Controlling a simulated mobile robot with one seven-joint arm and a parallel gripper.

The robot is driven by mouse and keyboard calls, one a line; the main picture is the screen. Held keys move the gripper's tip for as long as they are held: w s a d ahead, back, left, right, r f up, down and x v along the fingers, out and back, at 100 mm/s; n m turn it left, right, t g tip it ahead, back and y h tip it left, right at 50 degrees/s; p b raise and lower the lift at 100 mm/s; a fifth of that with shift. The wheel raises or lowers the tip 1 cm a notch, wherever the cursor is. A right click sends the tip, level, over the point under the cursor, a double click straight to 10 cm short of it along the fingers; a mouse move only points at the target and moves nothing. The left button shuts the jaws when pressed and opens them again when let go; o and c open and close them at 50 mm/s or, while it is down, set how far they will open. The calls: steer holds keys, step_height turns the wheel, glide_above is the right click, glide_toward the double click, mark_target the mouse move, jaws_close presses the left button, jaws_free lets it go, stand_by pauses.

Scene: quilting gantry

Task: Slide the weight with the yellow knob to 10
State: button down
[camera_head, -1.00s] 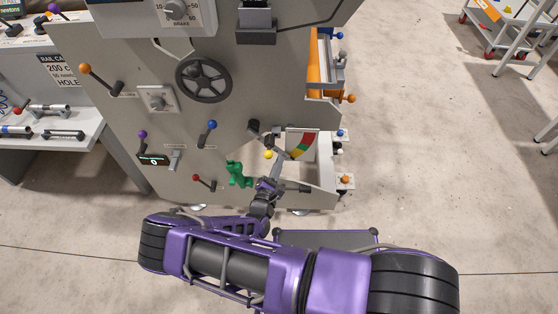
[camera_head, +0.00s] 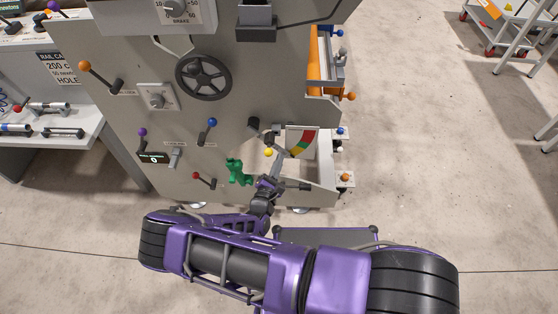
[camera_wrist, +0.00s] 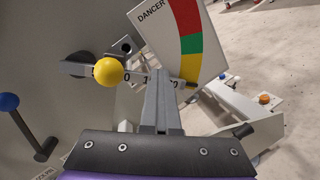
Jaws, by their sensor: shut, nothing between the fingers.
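The yellow knob (camera_wrist: 108,71) of the weight sits toward the left of the wrist view, in front of a grey bar. Scale digits show just right of it, partly hidden by the knob and my fingers, so I cannot read the full numbers. My gripper (camera_wrist: 160,75) is shut and empty, its fingers pointing at the scale to the right of the knob. A small gap shows between them in the picture; whether they touch is unclear. In the head view the yellow knob (camera_head: 268,152) shows just left of my gripper (camera_head: 276,160).
A dancer dial (camera_wrist: 188,40) with red, green and yellow bands stands behind the scale. A blue-knobbed lever (camera_wrist: 9,102) is at left. In the head view a green object (camera_head: 238,172) and a red-knobbed lever (camera_head: 196,175) are left of my gripper. Open floor lies at right.

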steer(key=c, duration=0.5)
jaws_free()
steer(key=shift+c, duration=0.2)
steer(key=p+v, duration=0.1)
steer(key=v, duration=1.9)
steer(key=shift+p, duration=0.35)
steer(key=shift+r, duration=0.1)
stand_by(0.6)
steer(key=b+v, duration=0.1)
steer(key=v, duration=1.6)
steer(key=shift+s, duration=0.2)
